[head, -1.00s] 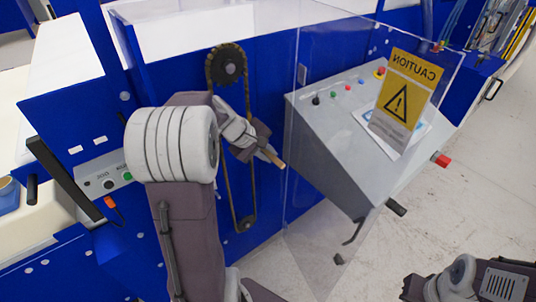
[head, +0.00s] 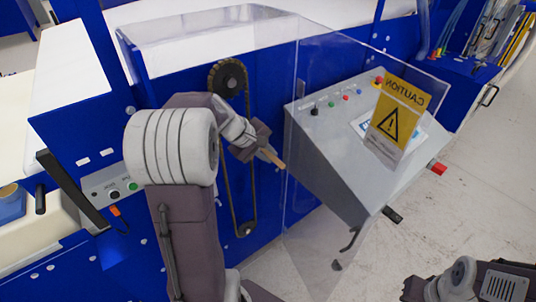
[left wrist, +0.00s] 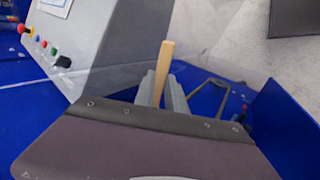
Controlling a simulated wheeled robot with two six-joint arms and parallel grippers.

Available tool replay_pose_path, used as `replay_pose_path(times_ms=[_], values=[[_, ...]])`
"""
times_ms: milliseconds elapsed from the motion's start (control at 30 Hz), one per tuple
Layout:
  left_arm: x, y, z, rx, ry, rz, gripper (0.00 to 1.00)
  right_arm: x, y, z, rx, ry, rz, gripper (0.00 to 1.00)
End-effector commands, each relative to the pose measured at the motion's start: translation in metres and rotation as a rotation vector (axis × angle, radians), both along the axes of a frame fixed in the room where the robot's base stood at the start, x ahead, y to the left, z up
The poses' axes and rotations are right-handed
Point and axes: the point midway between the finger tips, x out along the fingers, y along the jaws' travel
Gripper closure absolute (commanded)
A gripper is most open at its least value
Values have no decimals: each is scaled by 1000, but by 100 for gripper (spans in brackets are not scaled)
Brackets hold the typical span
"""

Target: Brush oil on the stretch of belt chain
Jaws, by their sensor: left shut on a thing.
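A dark belt chain (head: 228,190) runs as a tall loop on the blue machine face, between an upper sprocket (head: 230,72) and a lower sprocket (head: 244,229). My left gripper (head: 264,150) is in front of the loop's middle and hides part of the chain. It is shut on a light wooden handle (head: 273,158), which points right and down toward the clear guard. The handle also shows between the grey fingers in the left wrist view (left wrist: 164,65). No bristles show, and contact with the chain cannot be told. My right gripper is out of view.
A clear guard panel (head: 310,205) with a yellow caution sign (head: 400,118) stands close to the right of the chain. Behind it is a grey control console (head: 325,145) with coloured buttons. Open floor (head: 470,210) lies at the right.

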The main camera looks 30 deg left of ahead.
Motion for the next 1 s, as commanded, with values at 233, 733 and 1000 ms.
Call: replay_pose_path(times_ms=[233,733,1000], values=[[0,1,13,2,-2,2,100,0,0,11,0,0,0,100],[0,0,29,2,-2,2,100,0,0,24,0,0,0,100],[0,1,44,2,-2,2,100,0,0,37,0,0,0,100]])
